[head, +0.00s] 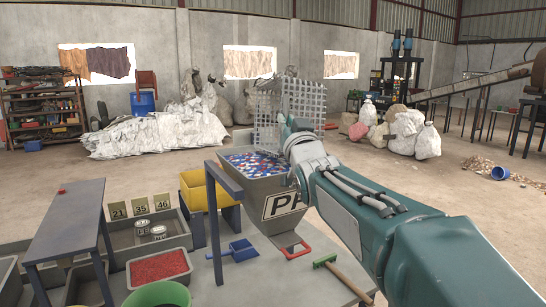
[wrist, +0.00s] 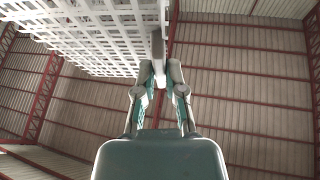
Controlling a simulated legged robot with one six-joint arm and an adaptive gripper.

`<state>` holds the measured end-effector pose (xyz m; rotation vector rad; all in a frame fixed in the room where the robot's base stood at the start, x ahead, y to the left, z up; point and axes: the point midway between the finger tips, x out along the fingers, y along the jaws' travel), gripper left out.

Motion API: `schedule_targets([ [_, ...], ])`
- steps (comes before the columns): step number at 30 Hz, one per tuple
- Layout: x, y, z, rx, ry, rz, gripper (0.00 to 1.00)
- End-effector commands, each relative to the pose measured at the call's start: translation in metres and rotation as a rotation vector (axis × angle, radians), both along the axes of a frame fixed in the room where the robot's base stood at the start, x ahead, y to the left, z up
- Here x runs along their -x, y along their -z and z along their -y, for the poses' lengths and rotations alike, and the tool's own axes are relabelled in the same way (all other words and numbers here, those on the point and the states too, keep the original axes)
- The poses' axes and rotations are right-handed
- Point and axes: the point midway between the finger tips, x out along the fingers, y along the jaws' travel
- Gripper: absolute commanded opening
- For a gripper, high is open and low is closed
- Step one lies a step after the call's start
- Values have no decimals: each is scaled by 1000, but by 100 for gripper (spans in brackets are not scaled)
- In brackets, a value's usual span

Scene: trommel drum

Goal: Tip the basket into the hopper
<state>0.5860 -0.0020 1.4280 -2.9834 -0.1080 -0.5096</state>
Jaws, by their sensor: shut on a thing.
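The basket (head: 303,97) is a pale grey open lattice, held up above the hopper in the head view. Its lattice also fills the upper left of the wrist view (wrist: 85,35). It looks tipped on its side, and I see no pieces inside it. The hopper (head: 258,187) is a grey bin with a partly covered label starting with P; blue, red and white pieces lie in its top. My gripper (wrist: 158,82) is shut on the basket's grey handle bar. In the head view my gripper (head: 284,128) is partly hidden by my arm.
A dark bench (head: 66,220) stands at left, beside numbered tags and trays. A yellow bin (head: 205,190) is left of the hopper. A blue dustpan (head: 240,251), a red-handled tool (head: 296,251) and a green brush (head: 325,261) lie in front.

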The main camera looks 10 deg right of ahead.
Motion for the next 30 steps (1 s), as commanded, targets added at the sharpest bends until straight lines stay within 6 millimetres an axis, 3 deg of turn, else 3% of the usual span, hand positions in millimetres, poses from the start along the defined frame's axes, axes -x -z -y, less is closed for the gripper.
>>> schedule_targets([
  [16,1,-21,0,-370,-1,-31,0],
  [30,0,-30,0,-576,0,-52,0],
])
